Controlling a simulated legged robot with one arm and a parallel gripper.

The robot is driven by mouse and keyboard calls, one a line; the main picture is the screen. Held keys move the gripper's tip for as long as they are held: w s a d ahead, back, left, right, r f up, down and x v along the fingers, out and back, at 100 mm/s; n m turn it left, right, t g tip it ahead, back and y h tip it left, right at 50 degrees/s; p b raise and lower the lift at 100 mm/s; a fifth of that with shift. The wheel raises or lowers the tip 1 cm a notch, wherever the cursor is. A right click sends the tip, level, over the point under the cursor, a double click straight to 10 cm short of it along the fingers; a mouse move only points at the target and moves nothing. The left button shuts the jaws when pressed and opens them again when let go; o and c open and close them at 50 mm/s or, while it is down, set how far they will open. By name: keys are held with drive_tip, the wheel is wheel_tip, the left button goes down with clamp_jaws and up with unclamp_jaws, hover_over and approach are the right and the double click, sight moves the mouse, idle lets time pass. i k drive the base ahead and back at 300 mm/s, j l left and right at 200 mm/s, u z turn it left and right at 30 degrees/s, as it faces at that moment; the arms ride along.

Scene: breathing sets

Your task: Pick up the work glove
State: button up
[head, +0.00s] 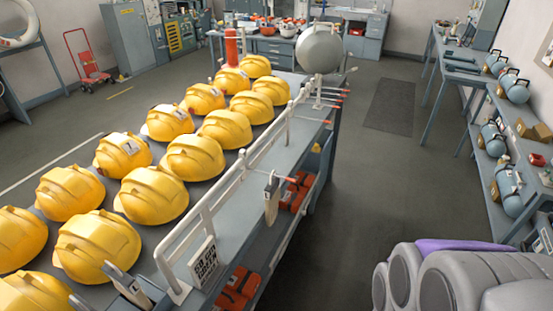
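I cannot make out a work glove for certain in the head view. Red-orange items (236,287) lie on the lower shelf under the near edge of the long workbench (240,205), and more red-orange items (297,192) lie farther along it. The bench rail and edge partly hide them, and I cannot tell what they are. My gripper is not in view. Grey rounded parts with a purple edge, which look like my own, fill the bottom right corner.
Rows of yellow helmets (195,158) cover the long bench, with a white rail (235,180) along its right edge. A side bench (470,75) with blue-grey cylinders (515,88) stands at the right. The floor (350,185) between them is clear, with a dark mat (390,107) farther back.

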sight(127, 285)
drive_tip(key=u, duration=0.45)
drive_tip(key=k+u, duration=0.1)
drive_tip(key=u, duration=0.35)
drive_tip(key=j+u, duration=0.1)
drive_tip(key=u, duration=0.4)
drive_tip(key=k+j+u, duration=0.1)
drive_tip(key=u, duration=0.35)
